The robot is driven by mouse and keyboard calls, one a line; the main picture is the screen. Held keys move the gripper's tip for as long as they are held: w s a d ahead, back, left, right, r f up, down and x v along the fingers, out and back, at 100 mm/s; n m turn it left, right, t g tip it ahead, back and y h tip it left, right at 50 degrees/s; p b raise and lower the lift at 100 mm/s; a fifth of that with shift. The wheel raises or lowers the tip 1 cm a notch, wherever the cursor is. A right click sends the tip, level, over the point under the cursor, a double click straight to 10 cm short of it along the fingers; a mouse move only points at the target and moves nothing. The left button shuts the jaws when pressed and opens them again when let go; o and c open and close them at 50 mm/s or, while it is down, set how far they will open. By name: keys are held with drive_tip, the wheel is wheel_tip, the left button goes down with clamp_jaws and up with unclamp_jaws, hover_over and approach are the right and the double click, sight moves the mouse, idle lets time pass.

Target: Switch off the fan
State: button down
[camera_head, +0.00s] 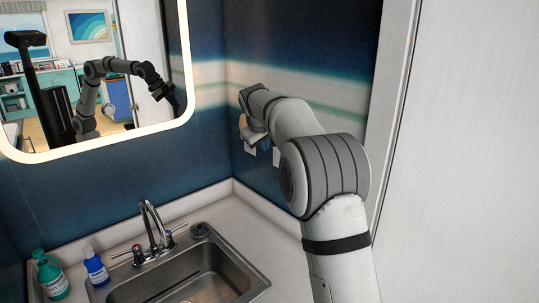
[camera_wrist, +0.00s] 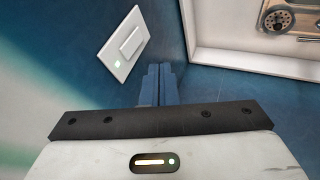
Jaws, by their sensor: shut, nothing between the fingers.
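A white wall switch plate (camera_wrist: 113,57) with a raised rocker (camera_wrist: 131,41) shows in the wrist view at upper left. A small pale green light (camera_wrist: 117,64) glows on it. My gripper (camera_wrist: 158,72) is shut and empty, its fingers pointing at the wall beside the plate, to the right of it in this view. I cannot tell whether they touch the wall. In the head view my wrist hides most of the gripper. Parts of white plates (camera_head: 276,156) show on the wall just below my wrist. No fan shows in either view.
A steel sink (camera_head: 180,280) with a faucet (camera_head: 153,230) is set in the counter below. A green bottle (camera_head: 50,276) and a blue bottle (camera_head: 96,268) stand at its left. A lit mirror (camera_head: 187,60) hangs on the left wall. A white panel (camera_head: 470,150) bounds the right.

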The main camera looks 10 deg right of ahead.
drive_tip(key=v, duration=0.2)
drive_tip(key=shift+s+a+r, duration=0.15)
drive_tip(key=shift+r, duration=0.05)
drive_tip(key=shift+s+p, duration=0.1)
drive_tip(key=shift+p, duration=0.85)
drive_tip(key=shift+s+f+p, duration=0.1)
drive_tip(key=shift+f+p, duration=0.45)
drive_tip(key=shift+f, duration=0.05)
drive_tip(key=shift+f, duration=0.1)
